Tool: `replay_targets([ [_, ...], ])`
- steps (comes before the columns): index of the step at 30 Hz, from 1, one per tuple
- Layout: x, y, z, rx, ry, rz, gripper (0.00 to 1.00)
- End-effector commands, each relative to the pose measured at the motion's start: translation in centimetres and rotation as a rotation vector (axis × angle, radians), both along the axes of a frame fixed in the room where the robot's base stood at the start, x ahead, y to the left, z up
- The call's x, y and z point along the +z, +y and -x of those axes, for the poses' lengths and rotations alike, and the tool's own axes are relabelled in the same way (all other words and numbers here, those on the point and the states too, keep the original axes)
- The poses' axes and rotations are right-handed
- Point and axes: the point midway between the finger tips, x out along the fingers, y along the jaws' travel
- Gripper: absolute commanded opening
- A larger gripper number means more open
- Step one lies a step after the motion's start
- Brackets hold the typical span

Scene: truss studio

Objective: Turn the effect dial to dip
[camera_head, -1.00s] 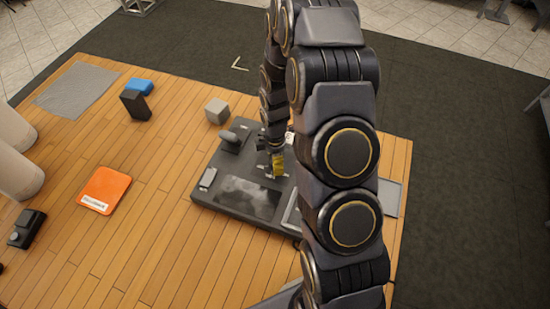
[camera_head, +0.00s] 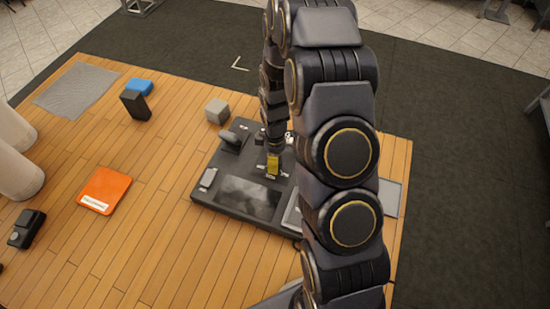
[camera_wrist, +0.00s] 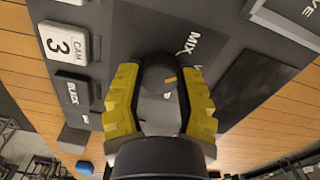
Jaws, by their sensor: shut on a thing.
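The effect dial (camera_wrist: 157,72) is a dark round knob with a short orange mark. It stands on the dark grey console (camera_head: 205,202). In the wrist view the orange mark points right, toward a label starting with W that is partly covered. In the head view my gripper (camera_head: 273,165) is over the console, and the dial is hidden there.
A white CAM 3 button (camera_wrist: 66,44) and a BLACK button (camera_wrist: 74,91) lie left of the fingers. The console's dark screen (camera_head: 246,196) is in front of my gripper.

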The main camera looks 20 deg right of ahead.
Motion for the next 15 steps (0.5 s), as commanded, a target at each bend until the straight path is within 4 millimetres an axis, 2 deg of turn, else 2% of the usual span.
replay_targets([
  [15, -0.07, -0.02, -0.05, -0.493, -0.002, 0.000, 0.04],
])
